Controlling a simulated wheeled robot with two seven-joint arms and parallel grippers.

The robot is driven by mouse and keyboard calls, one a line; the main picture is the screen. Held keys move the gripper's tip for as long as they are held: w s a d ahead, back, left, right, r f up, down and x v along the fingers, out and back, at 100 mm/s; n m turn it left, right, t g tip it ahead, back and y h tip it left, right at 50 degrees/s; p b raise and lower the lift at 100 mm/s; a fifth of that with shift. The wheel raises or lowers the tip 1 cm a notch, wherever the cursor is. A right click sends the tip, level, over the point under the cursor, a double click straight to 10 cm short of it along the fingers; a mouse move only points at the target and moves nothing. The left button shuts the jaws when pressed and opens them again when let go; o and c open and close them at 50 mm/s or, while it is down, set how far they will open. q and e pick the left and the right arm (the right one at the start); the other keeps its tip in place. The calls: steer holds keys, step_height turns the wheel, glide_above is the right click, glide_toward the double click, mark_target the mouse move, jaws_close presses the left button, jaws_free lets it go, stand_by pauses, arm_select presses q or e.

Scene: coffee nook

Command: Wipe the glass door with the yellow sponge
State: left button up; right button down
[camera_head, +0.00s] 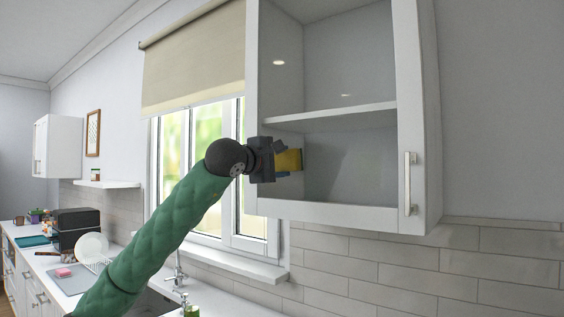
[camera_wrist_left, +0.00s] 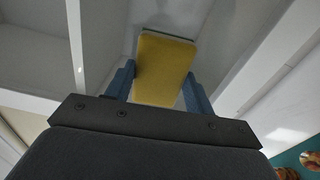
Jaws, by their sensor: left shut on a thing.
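The yellow sponge (camera_head: 288,160) is held between the blue fingers of my left gripper (camera_head: 282,162), near the left side of the wall cabinet's glass door (camera_head: 345,160). In the left wrist view the sponge (camera_wrist_left: 163,68) sits between the two fingers of the gripper (camera_wrist_left: 160,88), with the glass right behind it. I cannot tell for sure whether the sponge touches the glass. The door has a white frame and a metal handle (camera_head: 408,184) at the lower right; a shelf shows through the pane. My right gripper is out of view.
A window (camera_head: 180,140) with a beige blind is behind my left arm. Below are a sink with a tap (camera_head: 178,271) and a counter with a dish rack, a white plate (camera_head: 91,247) and a black appliance (camera_head: 76,228). The tiled wall under the cabinet is clear.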

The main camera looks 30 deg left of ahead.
arm_select(q)
steer(key=shift+s+a+f, duration=0.2)
steer(key=shift+a+f, duration=0.05)
steer(key=shift+s+b, duration=0.35)
steer(key=shift+b, duration=0.05)
steer(key=shift+s+b, duration=0.4)
steer(key=shift+s, duration=0.8)
steer(key=shift+s+r+b, duration=0.15)
steer(key=shift+s+b, duration=0.2)
steer(key=shift+s, duration=0.75)
steer(key=shift+s+a+b, duration=0.15)
steer(key=shift+s+b, duration=0.45)
steer(key=shift+s, duration=0.85)
